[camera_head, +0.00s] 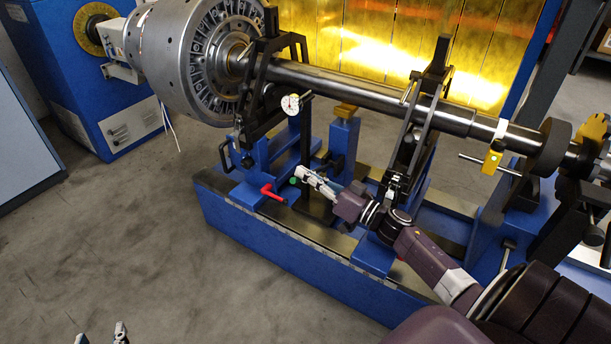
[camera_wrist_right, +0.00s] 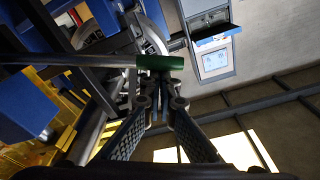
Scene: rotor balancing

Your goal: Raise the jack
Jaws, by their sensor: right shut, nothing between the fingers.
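A blue post with a brass top (camera_head: 346,111), which looks like the jack, stands on the blue machine bed under the long steel shaft (camera_head: 380,95). A green handle end (camera_head: 293,181) shows low in front of it. In the right wrist view the green grip (camera_wrist_right: 160,62) lies across, just beyond the fingertips. My right gripper (camera_head: 307,177) is shut and empty, its tips at or very close to the green grip; I cannot tell whether they touch. My left gripper (camera_head: 101,337) shows only its fingertips at the bottom edge, spread apart and empty, over the floor.
A red handle (camera_head: 272,193) sticks out left of my right gripper. A dial gauge (camera_head: 291,104) stands above it. Black pedestals (camera_head: 408,140) hold the shaft, with the large rotor (camera_head: 190,55) at its left end. The floor (camera_head: 110,235) at left is clear.

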